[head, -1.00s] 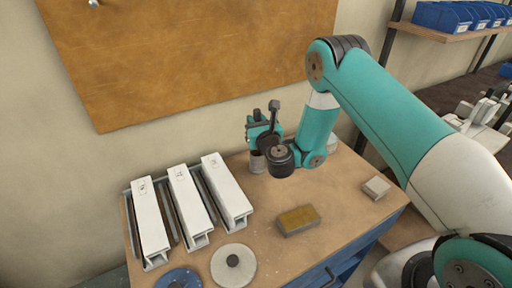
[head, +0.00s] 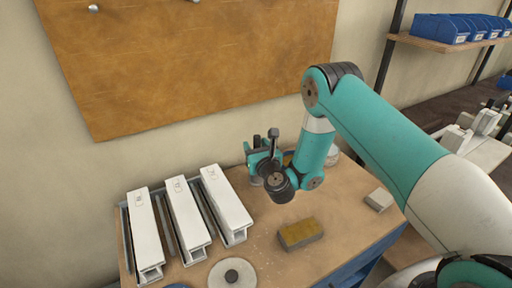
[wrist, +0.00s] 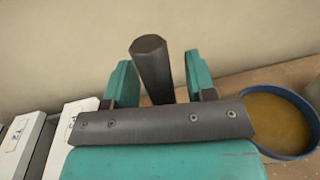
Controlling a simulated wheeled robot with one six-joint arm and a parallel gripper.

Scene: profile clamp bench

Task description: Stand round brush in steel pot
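The round brush shows by its dark handle (head: 273,141), which stands up out of my gripper (head: 260,158); its lower end is hidden. In the wrist view the handle (wrist: 152,68) rises, slightly tilted, between the two teal fingers of my gripper (wrist: 162,90). My gripper looks shut on the brush lower down, where the dark crossbar hides the contact. I cannot see whether the bristles are inside the pot.
Several white profiles (head: 184,220) lie in a rack to the left. A yellow-topped block (head: 300,234) and a round pale disc (head: 232,277) are nearer the front. A small pale block (head: 379,200) lies at right. In the wrist view a blue-rimmed tub (wrist: 278,121) with yellow-brown contents stands close at right.

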